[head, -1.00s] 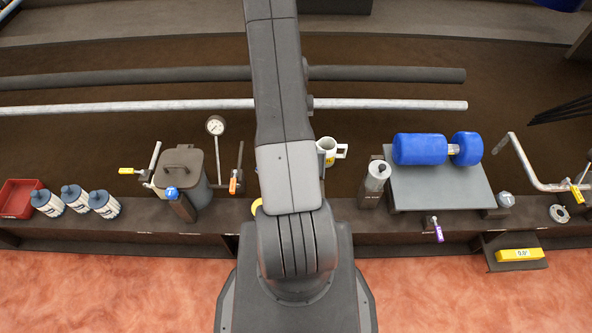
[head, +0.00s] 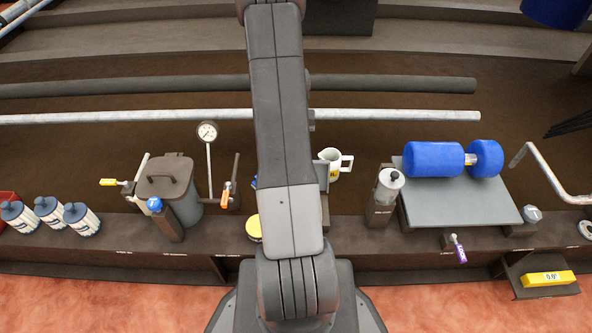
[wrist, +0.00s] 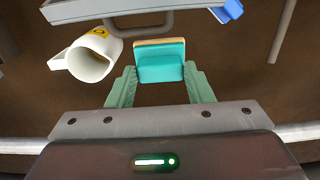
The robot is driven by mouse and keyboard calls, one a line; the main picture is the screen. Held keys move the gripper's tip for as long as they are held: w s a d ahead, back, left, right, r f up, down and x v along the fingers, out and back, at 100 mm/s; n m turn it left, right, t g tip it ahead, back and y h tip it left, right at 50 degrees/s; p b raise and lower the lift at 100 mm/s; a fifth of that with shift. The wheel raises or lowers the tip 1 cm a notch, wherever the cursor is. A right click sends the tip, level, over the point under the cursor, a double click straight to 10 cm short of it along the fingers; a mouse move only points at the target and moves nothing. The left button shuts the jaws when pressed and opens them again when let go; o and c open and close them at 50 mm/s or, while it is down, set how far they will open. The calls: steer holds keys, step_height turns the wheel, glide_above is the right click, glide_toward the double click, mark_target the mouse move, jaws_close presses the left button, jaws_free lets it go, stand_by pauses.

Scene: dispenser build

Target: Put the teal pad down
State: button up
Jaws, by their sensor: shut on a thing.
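The teal pad (wrist: 160,65) shows in the wrist view, a small block with a thin tan layer along its far edge. My gripper (wrist: 160,84) has its two green fingers on either side of the pad and is shut on it. The brown surface shows behind the pad, and I cannot tell how high the pad is above it. In the head view my arm hides the gripper and the pad.
A white mug (wrist: 92,57) lies close to the left of the pad in the wrist view; it also shows in the head view (head: 333,163).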

step_height(320, 180, down, 12)
steer(key=b, duration=0.3)
steer(key=shift+f, duration=0.1)
steer(key=o, duration=0.9)
step_height(320, 180, up, 12)
steer(key=p, duration=0.3)
steer(key=shift+p, duration=0.4)
steer(key=shift+f+b, duration=1.3)
steer(key=shift+f, duration=2.75)
